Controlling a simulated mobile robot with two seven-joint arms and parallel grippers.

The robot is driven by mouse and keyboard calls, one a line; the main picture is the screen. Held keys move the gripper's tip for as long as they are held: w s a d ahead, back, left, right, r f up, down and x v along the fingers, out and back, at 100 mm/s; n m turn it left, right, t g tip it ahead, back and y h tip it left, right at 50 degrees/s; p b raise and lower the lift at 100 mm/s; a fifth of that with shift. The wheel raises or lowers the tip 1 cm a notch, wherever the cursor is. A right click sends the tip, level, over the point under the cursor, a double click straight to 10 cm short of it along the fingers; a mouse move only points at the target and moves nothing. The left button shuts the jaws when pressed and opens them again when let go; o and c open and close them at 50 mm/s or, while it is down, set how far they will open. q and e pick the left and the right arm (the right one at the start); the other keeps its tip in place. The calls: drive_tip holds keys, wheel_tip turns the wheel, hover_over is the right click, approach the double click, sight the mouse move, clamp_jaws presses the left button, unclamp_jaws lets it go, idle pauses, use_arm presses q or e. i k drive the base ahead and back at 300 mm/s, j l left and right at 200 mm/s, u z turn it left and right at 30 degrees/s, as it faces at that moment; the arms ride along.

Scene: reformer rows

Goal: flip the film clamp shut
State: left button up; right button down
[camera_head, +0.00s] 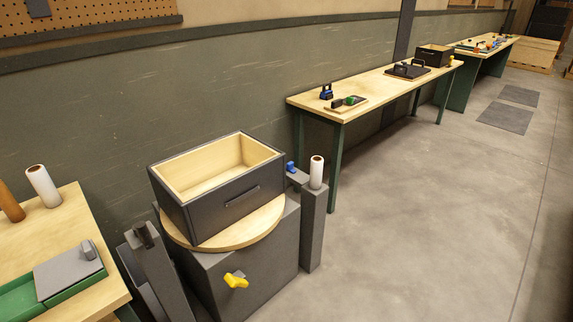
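A small blue part (291,167), which may be the film clamp, sits on a grey bracket (298,178) between the box and the film post. It is too small to tell whether it is open or shut. A white film roll (317,172) stands upright on top of a grey post (313,228). A dark open-topped box (232,207) with a pale wood inside sits on a round wooden turntable (225,240). The turntable lies on a grey base (262,272) with a yellow knob (236,281) on its front. Neither of my grippers is in view.
A wooden bench (62,236) at left holds a white roll (43,186), a brown roll (10,204) and a green-and-grey case (68,270). A dark slanted part (166,268) stands left of the base. A long workbench (375,93) runs along the wall.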

sight(289, 167)
drive_tip(key=i+l+u, duration=0.1)
drive_tip(key=u, duration=1)
drive_tip(key=i+l+u, duration=0.15)
drive_tip(key=l+u, duration=1)
drive_tip(key=l, duration=0.6)
drive_tip(key=l+u, duration=0.1)
drive_tip(key=l, duration=0.5)
drive_tip(key=k+l+u, duration=0.15)
drive_tip(key=l, duration=0.5)
drive_tip(key=l+u, duration=0.1)
drive_tip(key=l, duration=0.5)
drive_tip(key=k+l, duration=0.1)
drive_tip(key=l, duration=0.9)
drive_tip(key=k+l, duration=0.15)
drive_tip(key=l, duration=0.35)
drive_tip(key=k+l, duration=0.1)
drive_tip(key=l, duration=0.4)
